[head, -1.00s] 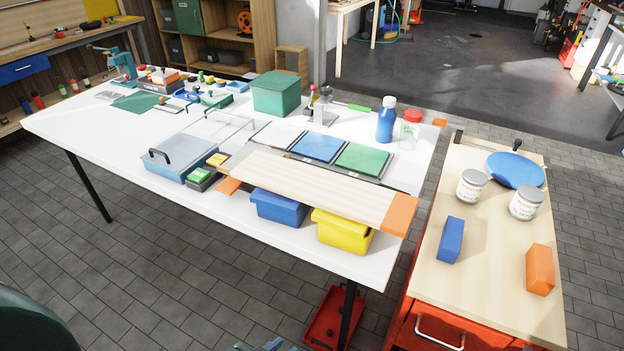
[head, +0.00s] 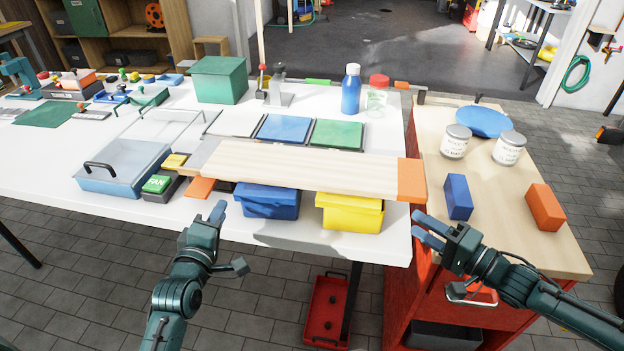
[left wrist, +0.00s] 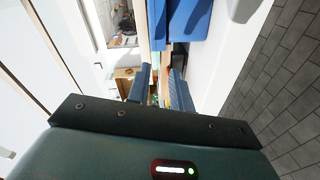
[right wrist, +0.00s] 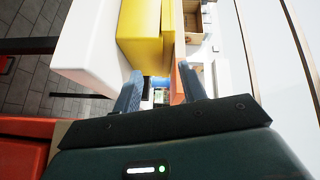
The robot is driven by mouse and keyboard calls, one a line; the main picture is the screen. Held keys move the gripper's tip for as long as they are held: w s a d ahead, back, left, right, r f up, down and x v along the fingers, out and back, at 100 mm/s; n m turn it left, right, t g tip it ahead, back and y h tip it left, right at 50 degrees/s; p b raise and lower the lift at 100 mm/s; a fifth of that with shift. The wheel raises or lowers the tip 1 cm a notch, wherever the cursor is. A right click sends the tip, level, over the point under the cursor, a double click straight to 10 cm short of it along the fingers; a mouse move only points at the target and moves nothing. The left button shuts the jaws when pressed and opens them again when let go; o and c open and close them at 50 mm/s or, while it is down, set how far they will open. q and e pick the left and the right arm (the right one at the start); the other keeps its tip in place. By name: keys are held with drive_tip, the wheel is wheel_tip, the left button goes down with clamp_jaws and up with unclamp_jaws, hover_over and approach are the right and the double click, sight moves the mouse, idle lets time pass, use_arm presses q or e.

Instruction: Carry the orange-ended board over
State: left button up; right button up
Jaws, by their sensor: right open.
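The board (head: 310,170) is pale wood with an orange right end (head: 411,181) and an orange left end (head: 200,188). It lies level along the front of the white table, above a blue bin (head: 268,203) and a yellow bin (head: 350,214). My left gripper (head: 218,212) is open and empty, just in front of the left end. My right gripper (head: 424,228) is open and empty, just in front of the right end. In the right wrist view, the orange end (right wrist: 177,88) shows between the fingers. Neither gripper visibly touches the board.
A wooden-topped red cart (head: 500,225) stands right of the table, with a blue block (head: 458,197), an orange block (head: 545,207), two jars and a blue disc. Blue and green panels lie behind the board. A grey-blue tray (head: 122,170) sits to its left.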

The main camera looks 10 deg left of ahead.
sight(226, 160)
use_arm(q)
drive_tip(key=w+a+n, duration=0.1)
drive_tip(key=n, duration=0.1)
drive_tip(key=w+a+r+n+t+y+b, duration=0.1)
drive_tip(key=n, duration=0.1)
drive_tip(key=shift+w+a+r, duration=0.2)
drive_tip(key=shift+r, duration=0.1)
use_arm(e)
drive_tip(key=w+d+r+m, duration=0.3)
drive_tip(key=d, duration=0.5)
drive_tip(key=shift+w+r, duration=0.15)
drive_tip(key=shift+w, duration=0.2)
drive_tip(key=shift+a, duration=0.15)
use_arm(q)
drive_tip(key=w, duration=0.8)
drive_tip(key=w+a, duration=0.1)
drive_tip(key=w, duration=0.4)
use_arm(e)
drive_tip(key=x, duration=1.3)
drive_tip(key=shift+w+r, duration=0.15)
drive_tip(key=shift+w, duration=0.05)
use_arm(q)
drive_tip(key=shift+c, duration=0.5)
use_arm(e)
drive_tip(key=shift+c, duration=0.5)
use_arm(q)
clamp_jaws()
use_arm(e)
drive_tip(key=c, duration=0.5)
clamp_jaws()
